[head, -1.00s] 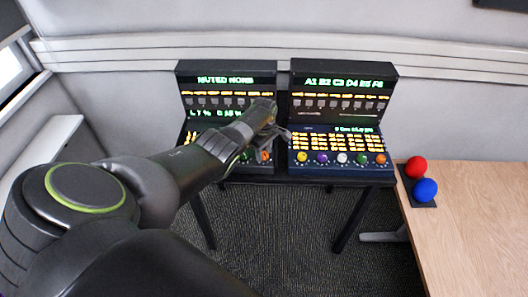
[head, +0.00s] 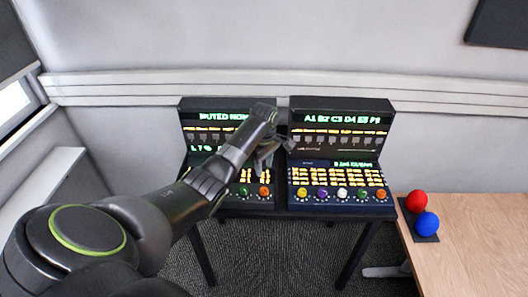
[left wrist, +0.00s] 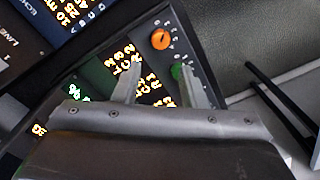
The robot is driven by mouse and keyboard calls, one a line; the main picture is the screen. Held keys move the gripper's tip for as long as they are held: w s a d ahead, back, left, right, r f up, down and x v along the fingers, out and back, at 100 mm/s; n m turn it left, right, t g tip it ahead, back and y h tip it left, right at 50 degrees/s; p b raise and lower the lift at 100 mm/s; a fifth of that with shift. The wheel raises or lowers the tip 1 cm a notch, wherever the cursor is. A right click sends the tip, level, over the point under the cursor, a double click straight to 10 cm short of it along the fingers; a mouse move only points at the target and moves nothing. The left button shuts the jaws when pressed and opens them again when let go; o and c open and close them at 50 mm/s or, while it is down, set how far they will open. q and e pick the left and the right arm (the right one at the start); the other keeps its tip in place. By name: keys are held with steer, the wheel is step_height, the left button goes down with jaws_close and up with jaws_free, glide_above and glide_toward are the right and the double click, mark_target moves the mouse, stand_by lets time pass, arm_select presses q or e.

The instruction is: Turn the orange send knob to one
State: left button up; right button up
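An orange knob (head: 264,192) sits at the right end of the knob row on the left console (head: 228,208). My left gripper (head: 272,158) is over the left console's right side, apart from the orange knob. In the left wrist view its two fingers (left wrist: 160,68) are spread and empty. My right gripper is not in view.
Both consoles stand side by side on a dark table (head: 310,214). My left arm hides part of the left console's knobs.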

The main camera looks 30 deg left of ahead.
arm_select(q)
step_height(320, 180, up, 6)
steer(key=shift+b, duration=0.55)
